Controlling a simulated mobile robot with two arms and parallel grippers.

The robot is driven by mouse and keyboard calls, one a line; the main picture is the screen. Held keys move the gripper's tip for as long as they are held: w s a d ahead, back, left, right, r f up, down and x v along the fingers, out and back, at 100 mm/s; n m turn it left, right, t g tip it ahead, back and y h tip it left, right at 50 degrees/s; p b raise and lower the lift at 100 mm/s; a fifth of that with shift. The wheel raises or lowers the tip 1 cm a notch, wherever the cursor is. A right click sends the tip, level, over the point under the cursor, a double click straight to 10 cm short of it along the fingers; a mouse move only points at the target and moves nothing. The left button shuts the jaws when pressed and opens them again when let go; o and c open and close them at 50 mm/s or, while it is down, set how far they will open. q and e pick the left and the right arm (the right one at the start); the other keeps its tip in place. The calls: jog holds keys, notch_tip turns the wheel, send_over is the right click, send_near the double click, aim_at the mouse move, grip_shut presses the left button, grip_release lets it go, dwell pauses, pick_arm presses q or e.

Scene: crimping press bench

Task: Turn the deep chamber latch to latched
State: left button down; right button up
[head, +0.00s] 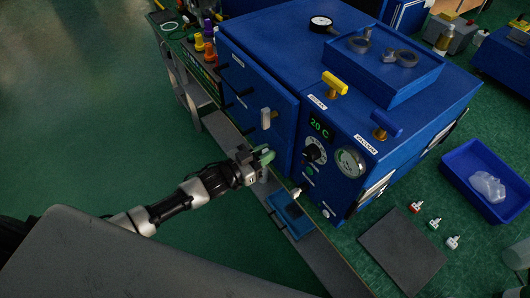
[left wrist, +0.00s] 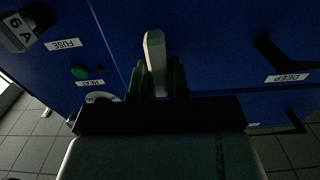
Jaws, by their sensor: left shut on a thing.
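The deep chamber latch (left wrist: 154,52) is a pale, narrow lever on the blue front, and a DEEP label (left wrist: 287,78) sits to its right in the left wrist view. My left gripper (left wrist: 157,85) is shut on this lever, one dark green finger on each side. The lever stands nearly upright in that picture. In the head view my left gripper (head: 263,156) is at the lower part of the blue front and hides what it holds. Another pale lever (head: 266,118) shows above it. My right gripper is not in view.
The blue press cabinet (head: 255,75) has a panel with a 20 C display (head: 319,128), a dial and a gauge (head: 350,162). A blue tray (head: 460,165) and a grey mat (head: 402,250) lie on the green bench at right. Open floor lies at left.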

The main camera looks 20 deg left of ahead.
pick_arm(q)
jog(key=shift+m, duration=0.3)
jog(key=m, duration=0.3)
jog(key=shift+s+d+f+m+b, duration=0.1)
jog(key=shift+s+d+m+b, duration=0.1)
jog(key=shift+d+m+b, duration=0.15)
jog(key=m, duration=0.2)
jog(key=m+b, duration=0.1)
jog(key=m, duration=0.1)
jog(key=shift+s+d+f+m, duration=0.1)
jog(key=shift+s+f+m, duration=0.05)
jog(key=shift+f+m, duration=0.1)
jog(key=m, duration=0.1)
jog(key=m+b, duration=0.1)
jog(key=m, duration=0.1)
jog(key=m+b, duration=0.1)
jog(key=m, duration=0.1)
jog(key=shift+s+d+f, duration=0.15)
jog(key=shift+f, duration=0.1)
jog(key=shift+f+m+b, duration=0.2)
jog(key=shift+m+b, duration=0.75)
jog(key=shift+m, duration=1.05)
jog(key=c, duration=1.1)
grip_release()
